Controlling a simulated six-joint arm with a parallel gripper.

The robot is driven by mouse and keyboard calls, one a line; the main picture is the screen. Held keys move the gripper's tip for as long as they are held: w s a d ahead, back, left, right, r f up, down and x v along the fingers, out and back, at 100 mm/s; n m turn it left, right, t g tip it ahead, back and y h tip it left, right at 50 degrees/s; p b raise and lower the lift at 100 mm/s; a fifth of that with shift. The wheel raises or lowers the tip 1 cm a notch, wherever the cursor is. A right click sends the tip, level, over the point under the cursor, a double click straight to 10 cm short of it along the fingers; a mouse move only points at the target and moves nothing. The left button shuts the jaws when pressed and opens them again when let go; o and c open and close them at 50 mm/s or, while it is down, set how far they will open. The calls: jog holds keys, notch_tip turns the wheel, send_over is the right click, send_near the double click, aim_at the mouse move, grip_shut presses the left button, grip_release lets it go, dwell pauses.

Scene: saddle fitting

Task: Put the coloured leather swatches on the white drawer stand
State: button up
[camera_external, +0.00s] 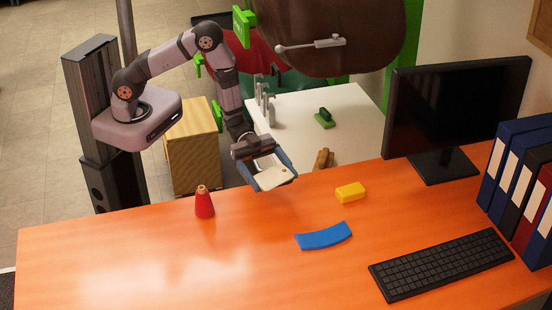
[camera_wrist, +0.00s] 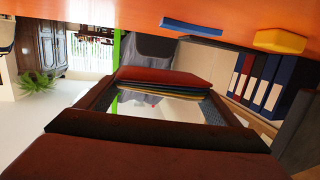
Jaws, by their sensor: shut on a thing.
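My gripper (camera_external: 268,168) is above the back edge of the orange desk, pointing down and to the right. It is shut on the leather swatches (camera_external: 272,180), whose pale face with a small brown dot shows between the jaws. In the wrist view, the swatches (camera_wrist: 165,89) show as a stack of thin coloured edges; much of the stack is hidden. A white top (camera_external: 345,117), which looks like the white drawer stand, is behind the desk, beyond my gripper and apart from the swatches. Its drawers are not visible.
Metal tools (camera_external: 265,103), a green brush (camera_external: 324,118) and a brown item (camera_external: 323,159) sit on the white top. The desk's left front is clear.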

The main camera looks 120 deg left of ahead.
notch_tip(320, 180, up, 5)
jog(key=w+a+f+n+t+y+b, duration=0.1)
jog(key=a+f+n+y+b, duration=0.3)
jog(key=a, duration=0.6)
jog(key=a+r+n+t+y+b, duration=0.1)
jog(key=a+y+b, duration=0.2)
jog(key=a+b, duration=0.5)
jog(key=w+a+f+n+t+y+b, duration=0.1)
jog(key=a+f+n+y+b, duration=0.15)
jog(key=a, duration=0.95)
jog(key=s+a+r+n+g+y+b, duration=0.2)
jog(key=s+a+r+n+y+b, duration=0.15)
jog(key=s+a+y+b, duration=0.6)
jog(key=s+a+r+n+g+y+b, duration=0.1)
jog(key=s+a+r+n+g+b, duration=0.35)
jog(key=a, duration=1.05)
jog(key=t+p, duration=0.2)
send_over(304, 138)
notch_tip(304, 138, down, 21)
jog(key=shift+y, duration=0.3)
jog(key=shift+w+d+f+b, duration=0.1)
jog(key=shift+f+b, duration=0.4)
jog(key=shift+f, duration=2.3)
jog(key=shift+w+f+b, duration=0.1)
jog(key=shift+f+b, duration=0.35)
jog(key=shift+f, duration=2.3)
jog(key=shift+s+f, duration=0.1)
